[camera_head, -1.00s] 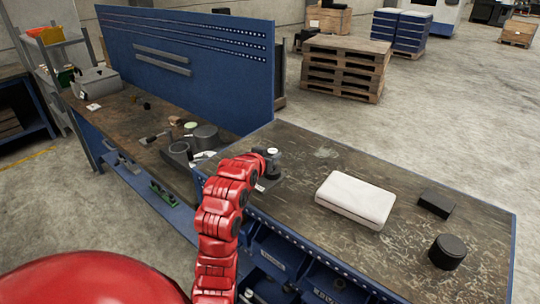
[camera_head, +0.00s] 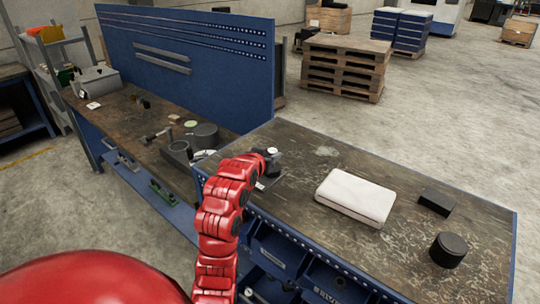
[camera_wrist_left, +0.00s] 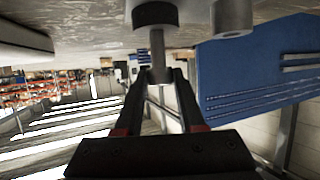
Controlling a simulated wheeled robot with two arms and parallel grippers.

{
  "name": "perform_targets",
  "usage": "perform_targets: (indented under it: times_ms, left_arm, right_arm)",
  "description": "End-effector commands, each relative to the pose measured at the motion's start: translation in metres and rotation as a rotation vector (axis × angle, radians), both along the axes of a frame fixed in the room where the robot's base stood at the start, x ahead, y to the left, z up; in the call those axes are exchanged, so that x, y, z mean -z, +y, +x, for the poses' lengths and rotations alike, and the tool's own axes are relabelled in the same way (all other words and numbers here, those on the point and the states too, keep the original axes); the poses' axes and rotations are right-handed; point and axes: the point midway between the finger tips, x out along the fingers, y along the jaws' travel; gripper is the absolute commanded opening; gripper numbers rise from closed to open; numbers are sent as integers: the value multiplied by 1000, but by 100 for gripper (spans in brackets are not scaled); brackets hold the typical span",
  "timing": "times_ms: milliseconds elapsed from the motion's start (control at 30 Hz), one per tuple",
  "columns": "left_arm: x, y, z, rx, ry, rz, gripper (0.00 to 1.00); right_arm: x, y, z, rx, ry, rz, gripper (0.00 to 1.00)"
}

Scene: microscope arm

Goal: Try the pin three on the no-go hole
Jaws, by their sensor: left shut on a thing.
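My left gripper (camera_wrist_left: 159,80) is shut on a slim grey pin (camera_wrist_left: 158,62) in the left wrist view, where the picture is upside down. I cannot tell whether the pin touches that piece or enters a hole. No number on the pin can be read. In the head view the end of my red left arm is at the near bench, beside a small dark piece with a silver top (camera_head: 272,153). The no-go hole cannot be made out. My right gripper is out of view.
A second grey cylinder (camera_wrist_left: 232,17) stands close by in the left wrist view. On the near bench (camera_head: 320,150) lie a white pad (camera_head: 355,197), a black block (camera_head: 436,201) and a black cylinder (camera_head: 448,249). A blue panel (camera_head: 190,65) rises behind the far bench.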

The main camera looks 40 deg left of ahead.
Motion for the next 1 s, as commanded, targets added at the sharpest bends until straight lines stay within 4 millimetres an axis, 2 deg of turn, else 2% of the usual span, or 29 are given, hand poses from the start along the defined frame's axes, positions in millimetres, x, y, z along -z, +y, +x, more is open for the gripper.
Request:
perform_targets:
  times_ms: [500,1000]
  left_arm:
    - [1,0,0,1,7,-3,0]
    - [-33,0,0,0,1,0,0]
  right_arm:
    - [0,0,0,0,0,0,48]
    - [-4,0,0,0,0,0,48]
